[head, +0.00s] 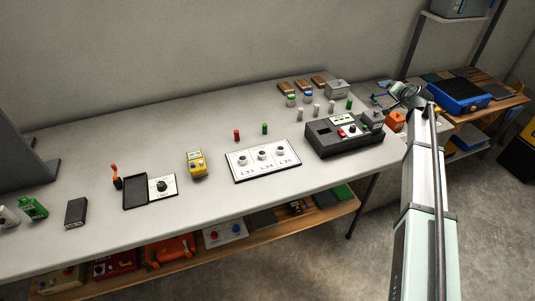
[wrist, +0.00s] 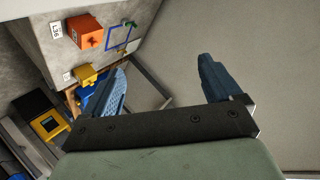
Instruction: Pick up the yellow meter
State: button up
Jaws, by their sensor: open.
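The yellow meter (head: 196,163) stands on the grey bench, left of the white three-socket plate. It has a darker face with small details too fine to read. My arm reaches in from the lower right of the head view, and my gripper (head: 405,92) is at the right end of the bench, far from the meter. In the wrist view my gripper (wrist: 165,85) shows two blue fingers spread wide with nothing between them. I cannot make out the meter on the bench in the wrist view.
A white plate (head: 264,160) marked L33, L34, L35 and a black device box (head: 345,134) stand right of the meter. A black tray with a dial panel (head: 161,187) stands left of it. Red (head: 237,135) and green (head: 264,128) cylinders stand behind. Bench surface around the meter is clear.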

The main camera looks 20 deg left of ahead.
jog(key=s+a+f+n+g+y, duration=0.1)
jog(key=s+a+n+g, duration=0.15)
jog(key=a, duration=0.75)
jog(key=s+a+f+n+g, duration=0.15)
jog(key=s+a, duration=0.25)
jog(key=a, duration=0.7)
jog(key=n+g+h, duration=0.6)
jog(key=n+g, duration=0.1)
jog(key=n, duration=0.1)
send_over(196, 159)
jog(key=f, duration=0.6)
jog(key=shift+w+a+f, duration=0.15)
jog(key=shift+a+f, duration=0.05)
jog(key=shift+a, duration=0.05)
jog(key=shift+s+d+f, duration=0.1)
jog(key=shift+d+f, duration=0.05)
jog(key=shift+f, duration=1.2)
jog(key=shift+s+d+f, duration=0.1)
jog(key=shift+f, duration=1.2)
jog(key=shift+c, duration=0.3)
